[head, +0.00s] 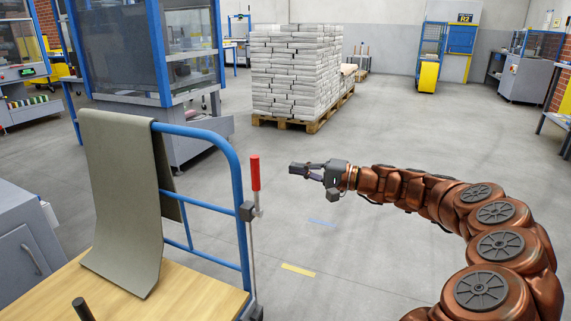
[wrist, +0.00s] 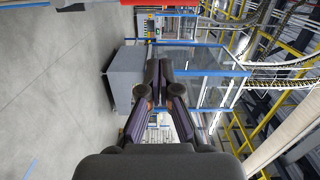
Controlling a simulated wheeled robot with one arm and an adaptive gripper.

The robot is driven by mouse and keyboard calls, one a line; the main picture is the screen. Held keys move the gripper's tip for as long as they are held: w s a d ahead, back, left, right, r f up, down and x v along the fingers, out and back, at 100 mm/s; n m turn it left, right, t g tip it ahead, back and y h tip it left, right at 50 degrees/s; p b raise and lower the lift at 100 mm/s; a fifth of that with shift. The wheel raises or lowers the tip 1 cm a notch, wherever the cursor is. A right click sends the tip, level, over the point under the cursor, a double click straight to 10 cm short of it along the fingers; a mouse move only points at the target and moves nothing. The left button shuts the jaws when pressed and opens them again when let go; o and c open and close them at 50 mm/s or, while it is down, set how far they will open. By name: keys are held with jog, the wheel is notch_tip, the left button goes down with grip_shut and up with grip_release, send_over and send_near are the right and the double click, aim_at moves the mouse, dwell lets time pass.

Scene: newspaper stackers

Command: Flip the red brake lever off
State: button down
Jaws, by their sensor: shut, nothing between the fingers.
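The brake lever's red grip (head: 255,173) stands upright in the head view, on a thin metal rod (head: 251,255) beside the blue tubular handle (head: 227,150) of a cart. A dark block (head: 247,211) sits on the frame just below the grip. My gripper (head: 291,169) is at about the grip's height in the picture, to its right, with a visible gap. Its fingers are together and empty, pointing left. In the wrist view my gripper (wrist: 159,64) also shows shut, with no object between the fingertips.
A grey-green sheet (head: 118,190) hangs over the cart handle onto the wooden deck (head: 190,285). A pallet (head: 300,124) of stacked newspapers (head: 295,70) stands behind. A blue-framed machine (head: 140,50) is at the back left. Floor around my arm is clear.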

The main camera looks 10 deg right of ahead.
jog(key=shift+p+v, duration=0.4)
jog(key=shift+v, duration=1.85)
jog(key=s+a+r+n+g+h+p, duration=0.2)
jog(key=s+a+r+n+g+p, duration=0.25)
jog(key=s+a+r+p, duration=0.5)
jog(key=s+a+r+n+g+h+p, duration=0.25)
jog(key=s+a+r+g+p, duration=0.45)
jog(key=s+a, duration=0.45)
jog(key=s+d+r+h+p, duration=0.2)
jog(key=s+d+h+p, duration=0.3)
jog(key=s+d+p, duration=0.2)
jog(key=s+d+r+h+p, duration=0.3)
jog(key=s+d+h+p, duration=0.2)
jog(key=s+p, duration=0.7)
jog(key=s+d, duration=0.2)
jog(key=s, duration=0.2)
jog(key=shift+d+m+g, duration=0.15)
jog(key=shift+m+g, duration=0.15)
jog(key=shift+g, duration=0.05)
jog(key=shift+s+d, duration=0.1)
